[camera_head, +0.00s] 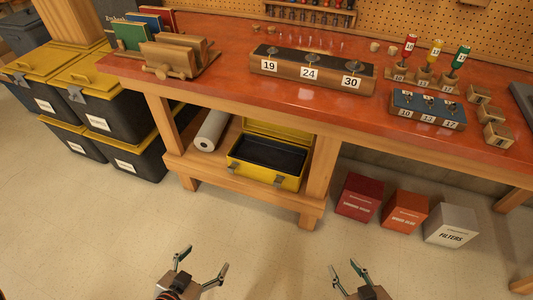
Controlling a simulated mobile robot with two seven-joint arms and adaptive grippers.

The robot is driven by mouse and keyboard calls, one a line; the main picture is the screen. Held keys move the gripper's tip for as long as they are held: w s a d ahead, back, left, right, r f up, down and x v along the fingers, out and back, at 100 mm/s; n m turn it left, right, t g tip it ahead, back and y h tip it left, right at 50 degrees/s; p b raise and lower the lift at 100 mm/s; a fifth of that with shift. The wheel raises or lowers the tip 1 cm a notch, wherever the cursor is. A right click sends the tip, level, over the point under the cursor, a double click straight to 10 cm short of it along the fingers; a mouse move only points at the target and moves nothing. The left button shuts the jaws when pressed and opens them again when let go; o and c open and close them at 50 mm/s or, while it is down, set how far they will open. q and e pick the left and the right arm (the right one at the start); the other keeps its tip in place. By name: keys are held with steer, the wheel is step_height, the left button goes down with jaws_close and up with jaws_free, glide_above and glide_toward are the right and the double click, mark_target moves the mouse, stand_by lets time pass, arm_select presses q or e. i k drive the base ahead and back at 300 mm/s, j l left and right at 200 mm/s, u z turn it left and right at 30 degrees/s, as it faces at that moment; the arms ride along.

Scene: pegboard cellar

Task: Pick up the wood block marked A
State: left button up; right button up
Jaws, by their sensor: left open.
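Several small wood blocks with pale labels sit at the right end of the red workbench top (225,75): a rear one (478,93), a middle one (490,112) and a front one (496,135). Their markings are too small to read, so I cannot tell which is marked A. My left gripper (205,257) is open and empty, low over the floor in front of the bench. My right gripper (343,265) is also open and empty, low and further right. Both are well away from the blocks.
A blue holder (427,110) and numbered stands with coloured-handled tools are left of the blocks. A long wooden holder (310,72) marked 19, 24, 30 is mid-bench. A yellow toolbox (265,173) sits below. Boxes (405,210) stand on the floor; the foreground floor is clear.

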mark_target(498, 135)
steer(key=k+j, duration=0.1)
steer(key=j, duration=0.15)
steer(key=z, duration=1.45)
